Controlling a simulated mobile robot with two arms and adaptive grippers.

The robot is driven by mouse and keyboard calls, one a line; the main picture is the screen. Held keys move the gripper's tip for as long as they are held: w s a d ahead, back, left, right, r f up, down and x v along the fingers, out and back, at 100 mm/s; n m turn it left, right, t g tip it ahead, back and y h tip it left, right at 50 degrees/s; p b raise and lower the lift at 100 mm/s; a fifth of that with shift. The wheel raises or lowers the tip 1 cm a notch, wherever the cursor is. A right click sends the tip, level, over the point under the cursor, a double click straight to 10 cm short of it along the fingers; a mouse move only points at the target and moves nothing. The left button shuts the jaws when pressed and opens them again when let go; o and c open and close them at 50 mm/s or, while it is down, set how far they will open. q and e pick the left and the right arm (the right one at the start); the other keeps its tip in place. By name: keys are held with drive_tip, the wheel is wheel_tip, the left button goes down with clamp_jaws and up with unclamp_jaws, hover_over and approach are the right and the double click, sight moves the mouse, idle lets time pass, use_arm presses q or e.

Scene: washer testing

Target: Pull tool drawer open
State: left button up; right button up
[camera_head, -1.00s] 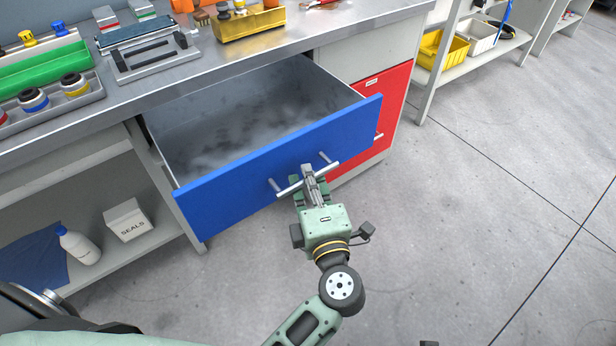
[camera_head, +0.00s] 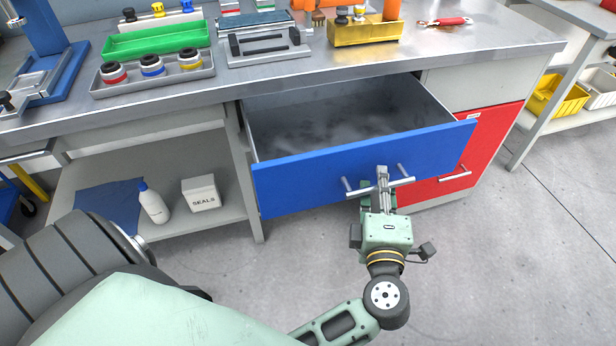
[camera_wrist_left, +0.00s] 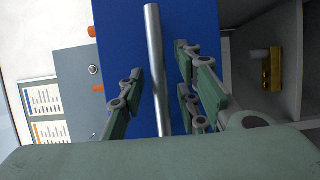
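The tool drawer (camera_head: 340,165) has a blue front and stands well open under the workbench, its grey inside showing empty. Its silver bar handle (camera_head: 402,183) runs across the front, and in the left wrist view the bar (camera_wrist_left: 155,70) stands upright in the picture. My left gripper (camera_head: 375,188) is at the handle. My right gripper is not in view.
A red cabinet front (camera_head: 472,155) is right of the drawer. The bench top (camera_head: 470,62) holds a green tray (camera_head: 155,40), a yellow block (camera_head: 365,32) and other parts. A shelf at lower left holds a white bottle (camera_head: 153,205) and a SEALS box (camera_head: 201,194). The floor at right is clear.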

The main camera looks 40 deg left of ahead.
use_arm(q)
drive_tip(key=v, duration=0.7)
drive_tip(key=d+f+m+t+h+p, duration=0.1)
drive_tip(key=d+f+m+h+p, duration=0.3)
drive_tip(key=m+p, duration=0.4)
drive_tip(key=d+f+m+h+p, duration=0.2)
drive_tip(key=d+m+h+p, duration=0.1)
drive_tip(key=m+h+p, duration=0.4)
drive_tip(key=s+a+f+m+g+p, duration=0.4)
drive_tip(key=s+f+p, duration=0.3)
drive_tip(key=s, duration=0.3)
drive_tip(key=s+a+f+m+g+p, duration=0.5)
drive_tip(key=s+f+p, duration=0.3)
drive_tip(key=s+f, duration=0.2)
drive_tip(key=shift+s+a+m+g, duration=0.25)
drive_tip(key=shift+s+g, duration=0.25)
drive_tip(key=shift+g, duration=0.4)
drive_tip(key=shift+d, duration=0.1)
